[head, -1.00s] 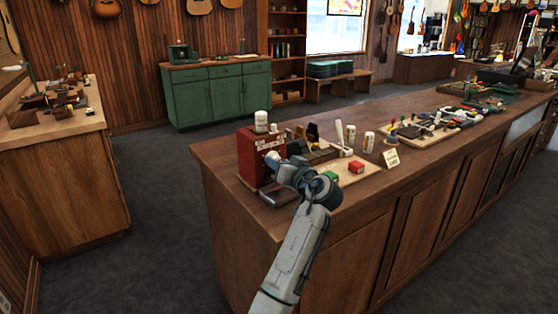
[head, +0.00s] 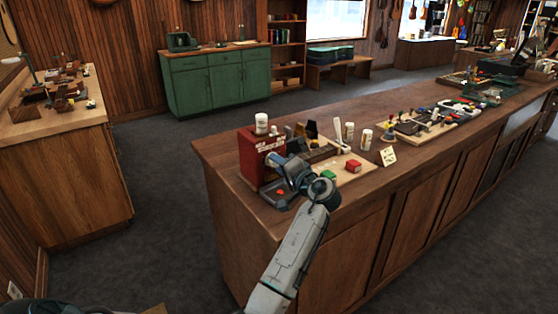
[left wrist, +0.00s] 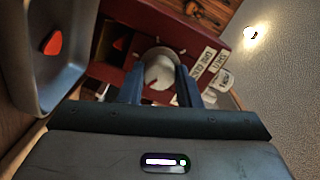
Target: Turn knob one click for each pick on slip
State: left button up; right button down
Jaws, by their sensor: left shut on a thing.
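A red dispenser box (head: 255,155) stands at the near left end of the wooden counter. My left gripper (head: 281,162) is at its front. In the left wrist view my left gripper (left wrist: 158,80) has its two dark fingers closed on the pale round knob (left wrist: 160,70) on the red face. A dark tray (head: 272,199) lies below the knob, with one red pick (head: 283,192) in it; the pick also shows in the left wrist view (left wrist: 52,43). A cream slip (head: 388,157) stands on the counter to the right; its dark marks are too small to count. My right gripper is not seen.
A light board (head: 352,177) with small red and green boxes lies just right of my gripper. Farther right is a board of tools (head: 420,131). The counter's front edge is clear.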

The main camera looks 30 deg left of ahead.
pick_arm(q)
jog(key=shift+r+m+p, duration=0.25)
jog(key=shift+m+p, duration=0.05)
jog(key=shift+m, duration=0.2)
jog(key=o, duration=0.8)
jog(key=shift+o, duration=0.8)
jog(key=shift+w+a+f, duration=0.1)
jog(key=shift+f, duration=0.1)
jog(key=shift+d+f, duration=0.1)
jog(key=shift+d, duration=0.3)
jog(key=b+v, duration=0.3)
jog(key=v, duration=0.7)
jog(key=shift+b, duration=0.3)
jog(key=shift+d, duration=0.1)
